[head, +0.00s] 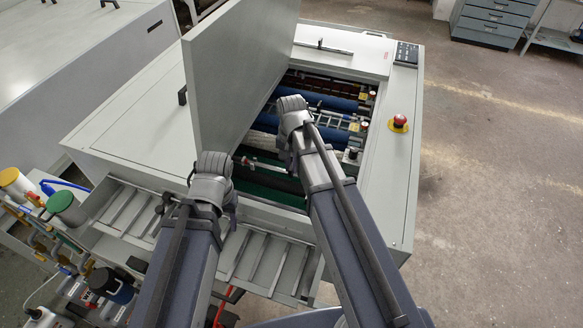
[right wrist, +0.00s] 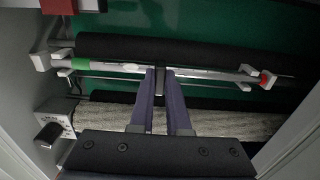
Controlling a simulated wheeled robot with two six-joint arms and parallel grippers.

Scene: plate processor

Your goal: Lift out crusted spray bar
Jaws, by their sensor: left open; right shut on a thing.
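The spray bar (right wrist: 205,74) is a thin pale tube with whitish patches, a green mark at its left end and a red one at its right end. It lies across the right wrist view in front of a dark roller. My right gripper (right wrist: 160,76) is shut on the bar near its middle; it reaches into the open processor in the head view (head: 285,135). Part of the bar (head: 262,166) shows below that gripper there. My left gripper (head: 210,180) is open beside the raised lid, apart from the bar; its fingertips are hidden.
The grey lid (head: 235,70) stands raised left of the opening. White end brackets (right wrist: 62,60) flank the bar, and a pale textured roller (right wrist: 225,122) lies nearer. A slatted tray (head: 265,262) is at the front. A red emergency button (head: 398,122) is on the right deck.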

